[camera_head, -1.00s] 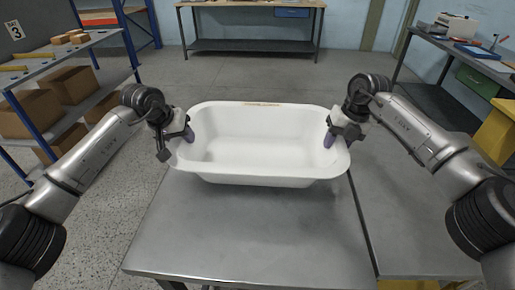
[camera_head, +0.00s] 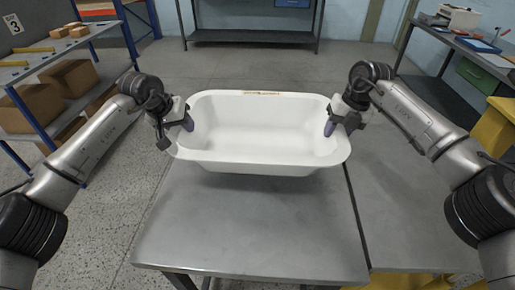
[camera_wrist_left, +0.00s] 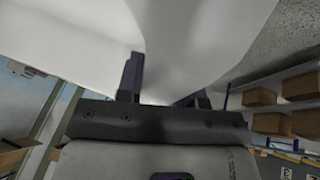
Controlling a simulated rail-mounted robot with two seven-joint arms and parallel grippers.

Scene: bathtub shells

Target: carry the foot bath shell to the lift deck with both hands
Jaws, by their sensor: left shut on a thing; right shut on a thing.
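The white foot bath shell (camera_head: 262,130) is held roughly level above the grey metal table, with a dark shadow beneath it. My left gripper (camera_head: 186,122) is shut on its left rim, one finger showing inside the basin. My right gripper (camera_head: 331,125) is shut on its right rim in the same way. In the left wrist view the white shell (camera_wrist_left: 150,30) fills the upper part, and the left gripper's dark fingers (camera_wrist_left: 160,85) reach up to it. I cannot tell which surface is the lift deck.
The grey table (camera_head: 255,235) below is bare, and a second grey surface (camera_head: 400,220) adjoins it on the right. A shelf with cardboard boxes (camera_head: 70,82) stands at the left. A bench with tools (camera_head: 460,40) stands at the right. A yellow object (camera_head: 495,125) is at the right edge.

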